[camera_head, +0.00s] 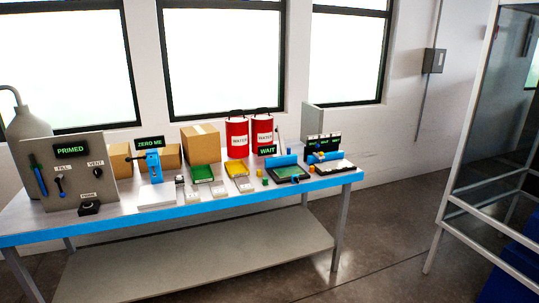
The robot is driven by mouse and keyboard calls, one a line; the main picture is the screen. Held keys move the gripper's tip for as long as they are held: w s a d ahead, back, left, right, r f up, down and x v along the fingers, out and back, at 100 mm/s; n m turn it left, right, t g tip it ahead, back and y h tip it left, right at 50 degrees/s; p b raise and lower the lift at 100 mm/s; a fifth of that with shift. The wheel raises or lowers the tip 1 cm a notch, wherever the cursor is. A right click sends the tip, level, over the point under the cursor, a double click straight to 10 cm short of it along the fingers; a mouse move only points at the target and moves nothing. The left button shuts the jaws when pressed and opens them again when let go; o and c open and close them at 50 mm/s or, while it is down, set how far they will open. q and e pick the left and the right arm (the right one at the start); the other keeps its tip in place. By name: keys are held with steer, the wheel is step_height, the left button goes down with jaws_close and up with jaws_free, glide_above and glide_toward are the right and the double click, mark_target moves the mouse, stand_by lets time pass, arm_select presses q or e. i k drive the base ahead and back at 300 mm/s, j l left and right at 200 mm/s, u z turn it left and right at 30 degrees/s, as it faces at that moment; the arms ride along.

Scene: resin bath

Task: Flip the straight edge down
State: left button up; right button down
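A long table with a blue front edge (210,215) carries the equipment. I cannot tell for certain which part is the straight edge. A blue bar (283,161) lies at the back of a dark, green-faced tray (289,174) on the right half of the table. A second blue bar (318,157) lies across a pale plate (335,167) at the right end. A thin pale upright piece (278,137) stands behind the first tray. Neither of my grippers is in view.
A grey panel marked PRIMED (97,165) stands at left, beside a grey bottle (26,120). A blue device (153,167) stands under a ZERO ME sign. Behind are cardboard boxes (200,145) and red WATER containers (237,138). A metal-framed case (470,150) stands at far right; the floor before it is open.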

mark_target(282, 137)
steer(key=i+l+z, duration=0.2)
steer(key=i, duration=0.75)
steer(key=i+l+z, duration=0.25)
steer(key=i, duration=0.65)
steer(key=i+l+u, duration=0.7)
steer(key=l+u, duration=0.2)
steer(key=l, duration=0.15)
steer(key=i+l+u, duration=0.15)
steer(key=l+u, duration=0.2)
steer(key=i+l+u, duration=0.1)
steer(key=l+u, duration=0.2)
steer(key=l, duration=0.25)
steer(key=l+u, duration=0.3)
steer(key=l, duration=0.2)
steer(key=l+u, duration=0.3)
steer(key=l, duration=0.25)
